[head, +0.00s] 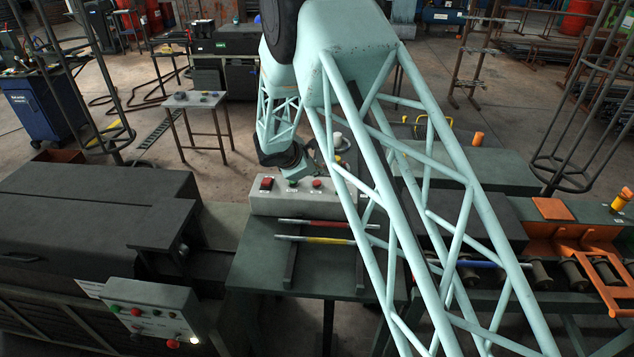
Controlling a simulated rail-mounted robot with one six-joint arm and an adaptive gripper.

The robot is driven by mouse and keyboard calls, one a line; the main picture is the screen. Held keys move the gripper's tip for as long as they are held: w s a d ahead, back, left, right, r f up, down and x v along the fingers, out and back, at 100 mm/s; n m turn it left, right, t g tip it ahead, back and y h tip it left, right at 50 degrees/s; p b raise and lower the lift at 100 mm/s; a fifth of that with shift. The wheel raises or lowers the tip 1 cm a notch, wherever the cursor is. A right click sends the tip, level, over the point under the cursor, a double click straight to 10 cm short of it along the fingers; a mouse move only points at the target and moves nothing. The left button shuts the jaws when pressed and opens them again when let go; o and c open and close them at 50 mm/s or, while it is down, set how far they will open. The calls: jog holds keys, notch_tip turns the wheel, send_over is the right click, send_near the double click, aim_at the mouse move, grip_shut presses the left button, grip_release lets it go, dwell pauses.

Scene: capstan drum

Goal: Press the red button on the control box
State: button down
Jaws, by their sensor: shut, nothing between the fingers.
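A light grey control box (290,204) sits at the back of the green table in the middle of the head view. A red button (317,183) is on its top, right of centre. A red-and-black switch (266,183) is on its top left. My gripper (294,179) is just above or at the top of this box, between the two, left of the red button. It looks small and shut, with nothing in it. Whether it touches the box, I cannot tell. My arm's lattice link covers the box's right end.
A red-banded rod (308,223) and a yellow-banded rod (315,240) lie on a rack on the green table (265,271). A second control panel (150,316) with red and green buttons stands at lower left. Dark machinery (90,215) fills the left; an orange frame (575,240) stands right.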

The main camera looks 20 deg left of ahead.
aim_at(317, 183)
jog(key=shift+r+p, duration=0.45)
jog(key=shift+r, duration=1.1)
